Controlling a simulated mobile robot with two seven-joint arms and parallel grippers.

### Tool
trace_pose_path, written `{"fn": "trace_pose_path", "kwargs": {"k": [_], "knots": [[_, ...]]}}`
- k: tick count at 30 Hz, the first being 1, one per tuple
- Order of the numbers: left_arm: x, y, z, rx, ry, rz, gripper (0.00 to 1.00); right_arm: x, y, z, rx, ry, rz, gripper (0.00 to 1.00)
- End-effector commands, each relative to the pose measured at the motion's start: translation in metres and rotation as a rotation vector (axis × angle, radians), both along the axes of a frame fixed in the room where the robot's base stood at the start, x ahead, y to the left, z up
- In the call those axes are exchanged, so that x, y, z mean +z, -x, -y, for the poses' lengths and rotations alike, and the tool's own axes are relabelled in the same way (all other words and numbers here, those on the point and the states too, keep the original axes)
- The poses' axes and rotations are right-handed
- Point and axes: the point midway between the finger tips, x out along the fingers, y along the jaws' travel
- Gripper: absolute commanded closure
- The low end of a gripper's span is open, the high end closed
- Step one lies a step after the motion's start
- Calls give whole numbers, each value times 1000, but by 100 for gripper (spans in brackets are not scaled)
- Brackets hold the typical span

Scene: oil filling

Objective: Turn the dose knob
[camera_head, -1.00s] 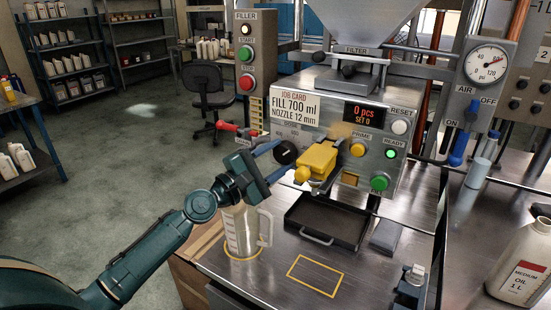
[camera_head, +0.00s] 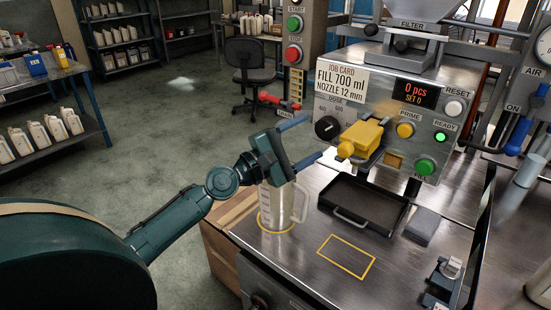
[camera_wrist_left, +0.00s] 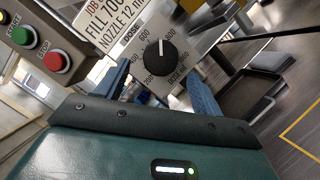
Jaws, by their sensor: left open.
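The dose knob (camera_head: 326,128) is a round black dial with a white pointer mark, set in the grey front panel of the filling machine under the job card. It also shows in the left wrist view (camera_wrist_left: 160,60), with printed numbers around it. My left gripper (camera_head: 309,140) is open, its two blue fingers pointing at the panel. In the left wrist view the knob lies beyond the fingertips, in the gap between them, and nothing is held. I cannot tell the exact distance. My right gripper does not show.
A yellow nozzle body (camera_head: 361,138) sticks out just right of the knob. A clear measuring jug (camera_head: 278,207) stands below my left gripper on the metal bench. A black drip tray (camera_head: 365,203) lies to its right. A red-handled valve (camera_head: 275,99) is at the left of the panel.

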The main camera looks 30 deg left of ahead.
Motion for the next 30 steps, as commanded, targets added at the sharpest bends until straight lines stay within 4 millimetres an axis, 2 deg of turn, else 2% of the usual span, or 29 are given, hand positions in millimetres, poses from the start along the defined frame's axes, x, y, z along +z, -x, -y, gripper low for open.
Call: {"fn": "trace_pose_path", "kwargs": {"k": [1, 6, 13, 19, 30], "knots": [[-10, 11, -5, 0, -2, -4, 33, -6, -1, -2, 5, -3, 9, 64], [-16, 43, -18, -1, -4, -4, 33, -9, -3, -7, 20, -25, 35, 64], [-20, 74, -33, 0, 0, -2, 33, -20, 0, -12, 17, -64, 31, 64], [-20, 85, -38, -2, -1, -1, 33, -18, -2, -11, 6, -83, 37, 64], [-19, 85, -38, -2, -1, -1, 33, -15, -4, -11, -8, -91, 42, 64]]}}
